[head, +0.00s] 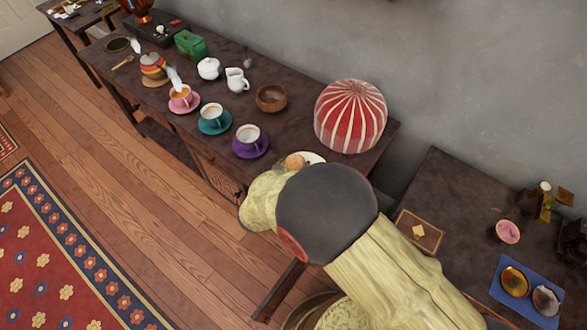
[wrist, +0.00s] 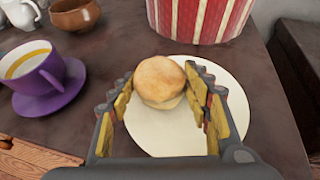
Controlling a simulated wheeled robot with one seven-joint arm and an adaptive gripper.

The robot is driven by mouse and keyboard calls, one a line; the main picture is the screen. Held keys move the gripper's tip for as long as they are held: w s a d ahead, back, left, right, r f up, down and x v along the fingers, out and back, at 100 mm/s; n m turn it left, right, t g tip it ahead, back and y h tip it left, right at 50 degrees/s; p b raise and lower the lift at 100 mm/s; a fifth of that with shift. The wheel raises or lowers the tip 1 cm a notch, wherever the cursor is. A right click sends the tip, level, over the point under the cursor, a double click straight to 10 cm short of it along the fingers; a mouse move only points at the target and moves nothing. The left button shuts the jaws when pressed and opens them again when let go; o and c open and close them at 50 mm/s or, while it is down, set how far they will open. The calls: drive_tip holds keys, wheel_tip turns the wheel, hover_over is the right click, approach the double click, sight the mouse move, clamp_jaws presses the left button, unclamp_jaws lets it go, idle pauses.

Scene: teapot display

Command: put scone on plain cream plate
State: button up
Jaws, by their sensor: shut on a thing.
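The scone (wrist: 160,80) is round and golden, and sits between the two fingertips of my gripper (wrist: 160,92) in the wrist view. My gripper is shut on it. The plain cream plate (wrist: 180,126) lies below the scone in the wrist view; I cannot tell whether the scone touches it. In the head view the scone (head: 295,161) shows just past my arm, and only a sliver of the plate (head: 315,158) is visible. My arm hides the rest of the plate and the fingers there.
A red and white striped cosy (head: 350,116) stands just behind the plate. A purple cup and saucer (head: 250,141) are to the left, with a wooden bowl (head: 271,98) farther back. A second dark table (head: 455,205) is to the right.

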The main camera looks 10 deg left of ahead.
drive_tip(key=shift+f, duration=0.3)
drive_tip(key=shift+f, duration=0.1)
drive_tip(key=o, duration=1.2)
drive_tip(key=shift+c, duration=0.2)
drive_tip(key=shift+r, duration=0.25)
drive_tip(key=p+v, duration=0.3)
drive_tip(key=v, duration=0.9)
drive_tip(key=shift+p, duration=0.3)
drive_tip(key=shift+f, duration=0.15)
